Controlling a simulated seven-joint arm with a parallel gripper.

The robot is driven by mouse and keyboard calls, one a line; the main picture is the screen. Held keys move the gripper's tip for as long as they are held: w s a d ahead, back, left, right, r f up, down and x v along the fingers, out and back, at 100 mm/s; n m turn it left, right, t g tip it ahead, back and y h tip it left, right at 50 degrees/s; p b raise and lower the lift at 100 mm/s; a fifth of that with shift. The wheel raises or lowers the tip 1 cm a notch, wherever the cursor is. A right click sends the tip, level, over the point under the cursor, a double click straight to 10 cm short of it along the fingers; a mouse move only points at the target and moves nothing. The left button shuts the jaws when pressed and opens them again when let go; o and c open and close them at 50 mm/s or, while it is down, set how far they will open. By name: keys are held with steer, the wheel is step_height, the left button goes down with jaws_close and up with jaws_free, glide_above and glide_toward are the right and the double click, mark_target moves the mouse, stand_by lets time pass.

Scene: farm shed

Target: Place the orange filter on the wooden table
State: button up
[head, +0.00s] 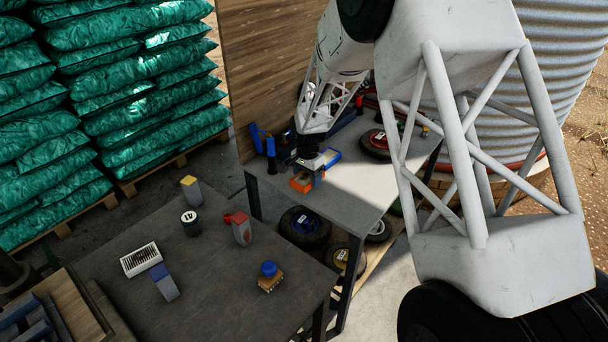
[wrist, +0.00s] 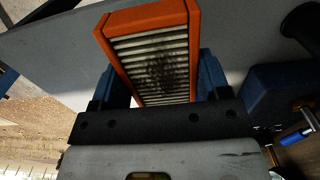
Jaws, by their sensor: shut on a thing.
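The orange filter (wrist: 150,55) has an orange frame and pale pleats with a dark smudge. It sits between the two blue fingers of my gripper (wrist: 157,85), which is shut on it. In the head view my gripper (head: 309,177) holds the filter (head: 300,184) over or at the near edge of the grey workbench (head: 350,189); whether it touches the top I cannot tell. A second, darker table (head: 215,285) stands in front at lower left. Both tops look grey, so I cannot tell by surface which is the wooden table.
The darker table holds a white-framed filter (head: 140,260), a black canister (head: 191,223), cartons, a red item and a blue-topped brush (head: 269,275). Its middle has free room. The workbench has a wooden back panel (head: 268,65), a blue item and a red-rimmed wheel (head: 377,143). Green sacks stand behind left.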

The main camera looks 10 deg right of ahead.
mark_target(304, 174)
steer(key=shift+w+a+f, duration=0.1)
steer(key=shift+w+a, duration=0.05)
steer(key=shift+w, duration=1.3)
steer(key=shift+w+a+f, duration=0.1)
steer(key=shift+w+a, duration=0.05)
steer(key=shift+w, duration=1.3)
steer(key=shift+f, duration=0.1)
steer(key=shift+f, duration=1.7)
steer(key=shift+f, duration=0.1)
steer(key=o, duration=0.9)
steer(key=shift+o, duration=0.2)
step_height(304, 174, up, 12)
